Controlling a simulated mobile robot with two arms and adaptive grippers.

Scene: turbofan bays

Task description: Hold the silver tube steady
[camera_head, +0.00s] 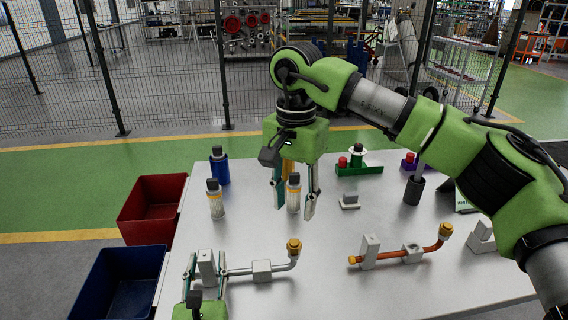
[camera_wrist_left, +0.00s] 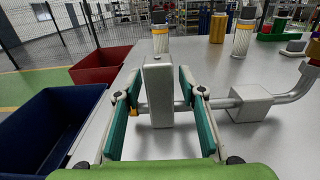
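The silver tube (camera_head: 240,271) lies across two grey blocks at the table's front left; its right end bends up to a brass-coloured nut (camera_head: 294,246). The tube also shows in the left wrist view (camera_wrist_left: 214,103). My left gripper (camera_head: 207,258) is open, its green-padded fingers on either side of the left grey block (camera_wrist_left: 158,90) and the tube's left end. I see gaps between the pads and the block. My right gripper (camera_head: 294,200) points down, open, above the middle of the table, away from the tube. A bottle shows between its fingers; I see no grip on it.
An orange tube (camera_head: 390,256) on similar blocks lies to the right. Bottles (camera_head: 215,200), a blue can (camera_head: 219,167) and a green fixture (camera_head: 358,167) stand further back. A red bin (camera_head: 137,208) and a blue bin (camera_head: 100,285) are left of the table (camera_head: 330,300).

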